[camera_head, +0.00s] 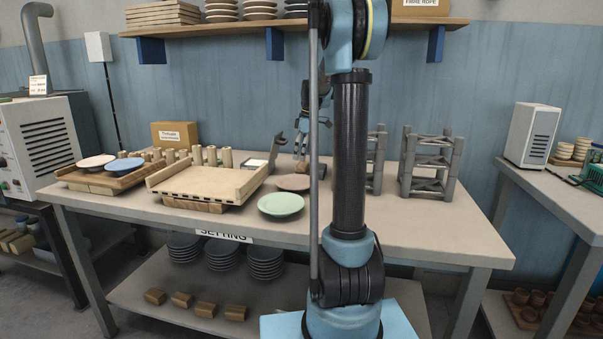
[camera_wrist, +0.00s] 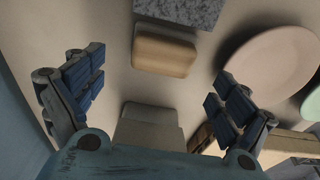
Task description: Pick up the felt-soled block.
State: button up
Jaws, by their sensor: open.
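A tan wooden block (camera_wrist: 165,50) lies on the table in the upper middle of the wrist view. It is beyond the gap between my fingertips, apart from both. In the head view my gripper (camera_head: 289,143) is over the back of the table, partly behind my arm.
A pinkish plate (camera_wrist: 272,62) is right of the block, with a green plate (camera_head: 281,204) in front of it. Grey frames (camera_head: 430,165) stand right. A shelf (camera_head: 220,30) hangs above. The table's front right is clear.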

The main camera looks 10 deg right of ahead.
aim_at(303, 163)
jog(key=shift+a+f, duration=0.15)
jog(key=shift+f, duration=2.75)
jog(key=c, duration=1.2)
